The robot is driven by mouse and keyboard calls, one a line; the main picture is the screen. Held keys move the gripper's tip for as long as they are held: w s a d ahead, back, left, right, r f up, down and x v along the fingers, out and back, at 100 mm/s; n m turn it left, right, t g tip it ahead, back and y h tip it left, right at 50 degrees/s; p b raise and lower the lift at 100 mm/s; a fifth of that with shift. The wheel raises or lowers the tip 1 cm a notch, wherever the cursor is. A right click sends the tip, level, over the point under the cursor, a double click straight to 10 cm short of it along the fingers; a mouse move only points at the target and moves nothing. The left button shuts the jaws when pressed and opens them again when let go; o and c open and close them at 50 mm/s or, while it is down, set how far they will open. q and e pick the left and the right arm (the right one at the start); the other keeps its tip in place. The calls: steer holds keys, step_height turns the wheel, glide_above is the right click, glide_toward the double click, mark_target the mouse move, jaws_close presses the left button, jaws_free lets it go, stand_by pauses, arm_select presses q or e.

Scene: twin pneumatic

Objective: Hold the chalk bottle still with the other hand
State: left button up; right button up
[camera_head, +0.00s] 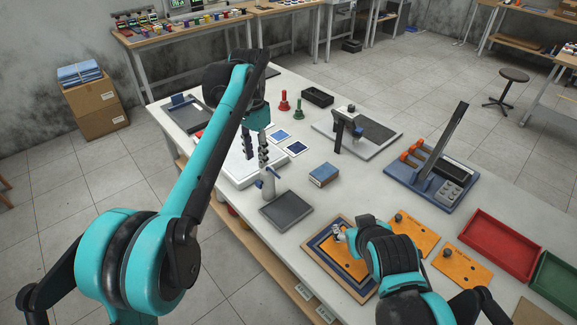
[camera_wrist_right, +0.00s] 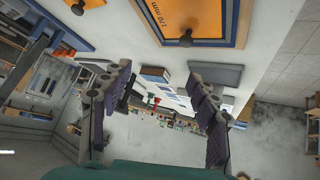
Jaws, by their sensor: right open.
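A pale grey-white bottle (camera_head: 268,187) with blue parts at its upper end, which I take for the chalk bottle, stands upright on the table in the head view. My left gripper (camera_head: 256,150) points down right above it, with dark fingers close to its top. Whether those fingers grip it or only hover there I cannot tell. My right gripper (camera_head: 339,233) is lower right, over a blue-framed orange plate (camera_head: 357,271). In the right wrist view, my right gripper (camera_wrist_right: 157,100) has its fingers wide apart with nothing between them.
A dark grey pad (camera_head: 287,210) lies just right of the bottle, with a blue box (camera_head: 324,174) beyond. A white board (camera_head: 240,172) lies behind the bottle. A press-like stand (camera_head: 349,130) and a blue rack (camera_head: 433,185) rise on the right.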

steer(key=w+d+r+n+t+h, duration=0.1)
steer(key=w+d+r+n+t, duration=0.3)
steer(key=w+r, duration=0.8)
steer(key=w+a+r+n+t+y, duration=0.3)
steer(key=w+r+n+t+y, duration=0.1)
steer(key=w+r+n, duration=0.4)
steer(key=w+a+r+n+t+y, duration=0.35)
steer(key=w+r+n, duration=0.25)
steer(key=w+n, duration=0.4)
steer(key=w+a+f+n+g+y, duration=0.1)
steer(key=a+f+n+g+y, duration=0.1)
steer(key=a+n+y, duration=0.4)
steer(key=n+g+y, duration=0.7)
steer(key=n+g, duration=1.3)
steer(key=n, duration=0.5)
glide_toward(272, 185)
steer(key=r, duration=0.1)
steer(key=w+r, duration=0.1)
steer(key=a+r, duration=0.1)
steer(key=shift+w+r+t+h, duration=0.15)
steer(key=shift+w+t+h, duration=0.1)
steer(key=shift+w, duration=0.15)
steer(key=shift+s+a+f, duration=0.1)
steer(key=shift+a+f, duration=0.1)
steer(key=shift+a, duration=0.1)
steer(key=a, duration=0.7)
steer(key=shift+s+a, duration=0.1)
steer(key=shift+s, duration=0.2)
